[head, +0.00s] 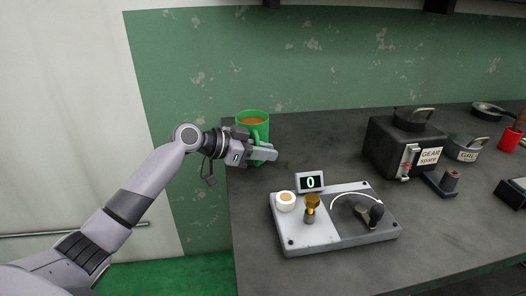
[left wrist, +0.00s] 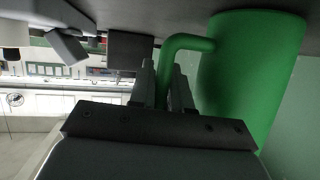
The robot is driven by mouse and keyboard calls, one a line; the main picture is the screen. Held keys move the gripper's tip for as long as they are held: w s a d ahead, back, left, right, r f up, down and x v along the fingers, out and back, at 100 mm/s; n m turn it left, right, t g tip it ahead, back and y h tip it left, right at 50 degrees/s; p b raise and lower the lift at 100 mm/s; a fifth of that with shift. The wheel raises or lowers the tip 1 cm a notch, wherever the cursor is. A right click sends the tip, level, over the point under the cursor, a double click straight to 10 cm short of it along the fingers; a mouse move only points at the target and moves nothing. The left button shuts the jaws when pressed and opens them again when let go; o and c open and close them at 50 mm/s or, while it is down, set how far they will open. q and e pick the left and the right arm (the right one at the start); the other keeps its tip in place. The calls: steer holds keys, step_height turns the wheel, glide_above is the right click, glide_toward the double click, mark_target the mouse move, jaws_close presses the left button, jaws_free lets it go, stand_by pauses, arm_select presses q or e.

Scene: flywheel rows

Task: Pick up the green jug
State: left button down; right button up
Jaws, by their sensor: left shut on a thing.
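The green jug (head: 253,117) stands upright at the far left of the dark worktop in the head view, with brown contents showing at its top. My left gripper (head: 264,153) is at the jug's front side. In the left wrist view the jug (left wrist: 252,75) fills the right side, and its handle (left wrist: 186,42) runs down between the two fingers of my left gripper (left wrist: 164,85). The fingers are shut on the handle. The gripper hides the lower front of the jug in the head view. My right gripper is in neither view.
A grey panel (head: 324,236) with a display reading 0, knobs and a dial sits in front of the jug. A dark box labelled "GEAR spare" (head: 385,149), a grey pot (head: 463,149) and a red cup (head: 509,140) stand further right. The worktop between jug and box is clear.

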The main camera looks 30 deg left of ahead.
arm_select(q)
step_height(320, 180, up, 20)
steer(key=p, duration=0.1)
steer(key=shift+f, duration=0.15)
stand_by(1.1)
